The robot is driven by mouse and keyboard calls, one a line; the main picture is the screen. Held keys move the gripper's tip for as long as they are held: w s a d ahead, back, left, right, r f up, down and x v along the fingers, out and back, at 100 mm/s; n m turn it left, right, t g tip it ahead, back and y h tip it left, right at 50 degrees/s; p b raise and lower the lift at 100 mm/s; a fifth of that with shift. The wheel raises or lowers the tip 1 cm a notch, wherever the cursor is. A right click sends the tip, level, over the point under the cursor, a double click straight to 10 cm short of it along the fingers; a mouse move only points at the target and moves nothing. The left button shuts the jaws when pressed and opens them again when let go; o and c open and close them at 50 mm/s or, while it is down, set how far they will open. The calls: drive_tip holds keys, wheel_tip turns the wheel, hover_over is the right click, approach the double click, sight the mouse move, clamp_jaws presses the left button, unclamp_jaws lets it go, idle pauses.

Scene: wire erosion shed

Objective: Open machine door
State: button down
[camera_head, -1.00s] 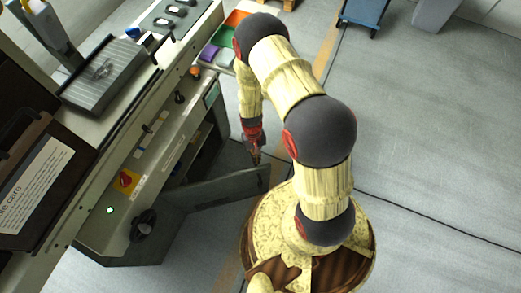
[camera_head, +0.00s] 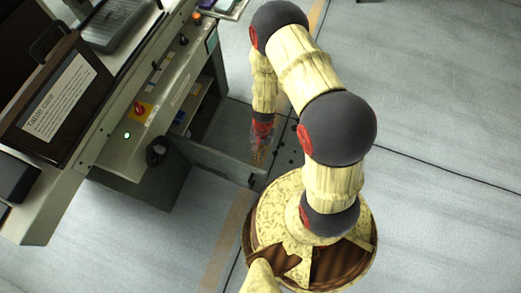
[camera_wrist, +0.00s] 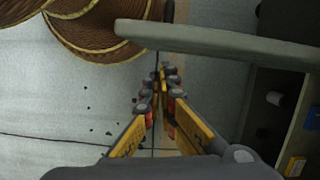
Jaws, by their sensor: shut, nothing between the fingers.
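The machine door (camera_head: 215,160) is a grey panel. It stands swung out from the lower front of the machine (camera_head: 125,110), at a wide angle to it, with the cabinet opening (camera_head: 205,105) showing behind. My gripper (camera_head: 259,157) is shut and empty, pointing down by the door's free end on its inner side. In the wrist view the fingertips (camera_wrist: 165,72) are close to the door's edge (camera_wrist: 220,42), which crosses above them. I cannot tell whether they touch.
Small dark bits (camera_head: 285,155) lie on the floor. The floor to the right is clear.

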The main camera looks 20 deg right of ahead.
drive_tip(key=shift+s+a, duration=0.25)
drive_tip(key=shift+a, duration=0.05)
drive_tip(key=v, duration=0.8)
idle(0.4)
